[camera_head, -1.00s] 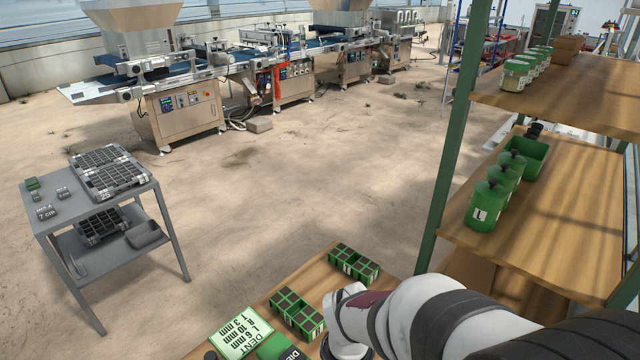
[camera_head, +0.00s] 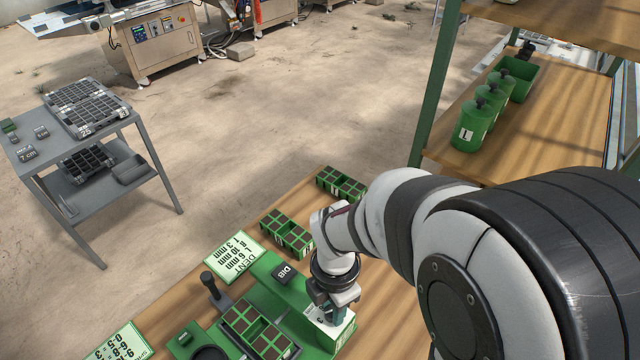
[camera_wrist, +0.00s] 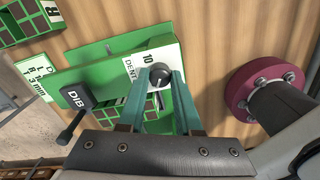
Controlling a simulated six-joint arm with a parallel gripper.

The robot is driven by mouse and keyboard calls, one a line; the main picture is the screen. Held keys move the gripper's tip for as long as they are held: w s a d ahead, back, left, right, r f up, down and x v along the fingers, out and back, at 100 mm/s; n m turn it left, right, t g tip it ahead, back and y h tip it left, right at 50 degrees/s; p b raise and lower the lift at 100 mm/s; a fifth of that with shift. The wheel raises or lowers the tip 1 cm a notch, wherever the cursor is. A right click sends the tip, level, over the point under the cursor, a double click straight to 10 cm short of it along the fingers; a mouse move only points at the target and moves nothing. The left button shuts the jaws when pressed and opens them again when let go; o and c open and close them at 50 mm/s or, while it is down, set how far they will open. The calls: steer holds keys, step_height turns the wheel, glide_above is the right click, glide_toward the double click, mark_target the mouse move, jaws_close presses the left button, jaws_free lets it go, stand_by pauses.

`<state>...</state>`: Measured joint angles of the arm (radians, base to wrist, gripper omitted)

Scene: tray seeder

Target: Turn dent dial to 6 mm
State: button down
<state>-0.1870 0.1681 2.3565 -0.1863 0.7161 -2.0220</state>
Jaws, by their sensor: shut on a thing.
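The dent dial (camera_wrist: 160,75) is a black round knob on a white panel marked DENT, with a 10 readable beside it, on a green seeder (camera_head: 262,270). My gripper (camera_wrist: 159,80) has its teal fingers on both sides of the knob and is shut on it. The knob's pointer is too small to read. In the head view my gripper (camera_head: 333,292) is down at the white panel (camera_head: 330,325) and hides the dial. A DENT card (camera_head: 235,257), upside down, lists 6 mm, 10 mm and 3 mm.
Green cell trays (camera_head: 287,234) lie behind. A black-knobbed lever (camera_head: 209,284) is to the left. A shelf with green jars (camera_head: 471,128) stands at right.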

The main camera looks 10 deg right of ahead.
steer(key=m, duration=1.1)
steer(key=shift+m, duration=0.3)
stand_by(0.5)
steer(key=c, duration=0.6)
jaws_free()
step_height(320, 180, up, 16)
